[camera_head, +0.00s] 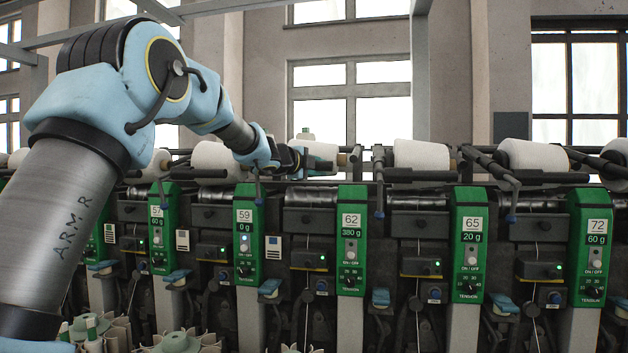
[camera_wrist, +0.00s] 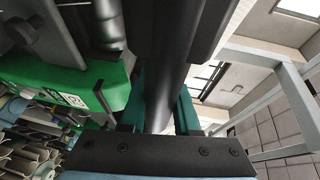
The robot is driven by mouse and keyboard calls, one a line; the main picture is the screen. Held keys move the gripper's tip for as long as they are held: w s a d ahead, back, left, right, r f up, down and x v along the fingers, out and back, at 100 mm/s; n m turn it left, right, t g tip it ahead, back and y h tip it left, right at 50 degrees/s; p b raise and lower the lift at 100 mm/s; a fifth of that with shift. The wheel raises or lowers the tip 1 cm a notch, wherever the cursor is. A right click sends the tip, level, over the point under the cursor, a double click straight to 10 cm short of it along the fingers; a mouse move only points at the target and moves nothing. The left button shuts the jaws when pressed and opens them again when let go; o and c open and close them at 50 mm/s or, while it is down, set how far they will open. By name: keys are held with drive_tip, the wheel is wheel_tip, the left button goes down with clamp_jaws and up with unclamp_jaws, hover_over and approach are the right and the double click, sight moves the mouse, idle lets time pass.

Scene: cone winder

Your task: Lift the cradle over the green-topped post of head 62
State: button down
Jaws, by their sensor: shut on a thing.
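The green-topped post of head 62 (camera_head: 351,240) stands right of centre in the head view, with a "62" label and "380 g" on its face. My gripper (camera_head: 296,162) is up at rail height, a little left of and above that post, by a white yarn cone (camera_head: 320,150). In the wrist view the fingers of my gripper (camera_wrist: 162,112) are shut around a dark round bar, which looks like the cradle (camera_wrist: 168,75). A green post top (camera_wrist: 85,88) lies left of the bar there; its number is not clearly readable. The head view hardly shows the held part.
Heads 59 (camera_head: 245,235), 65 (camera_head: 468,245) and 72 (camera_head: 590,245) stand alongside with green posts. Other white cones (camera_head: 420,155) and dark cradle arms line the top. Spools (camera_head: 178,343) sit low at the front left. Space above the cones is open.

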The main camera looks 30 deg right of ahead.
drive_tip(key=r+p, duration=0.2)
drive_tip(key=r, duration=0.1)
drive_tip(key=r+p, duration=0.1)
drive_tip(key=r, duration=0.1)
drive_tip(key=shift+s+a+r, duration=0.15)
drive_tip(key=shift+s+a, duration=0.1)
drive_tip(key=shift+s, duration=0.05)
drive_tip(key=c, duration=0.6)
unclamp_jaws()
drive_tip(key=shift+a, duration=0.15)
drive_tip(key=shift+s+a+f, duration=0.15)
drive_tip(key=shift+a+f, duration=0.05)
drive_tip(key=shift+a, duration=0.1)
drive_tip(key=b+v, duration=0.3)
drive_tip(key=v, duration=0.7)
drive_tip(key=shift+r, duration=0.15)
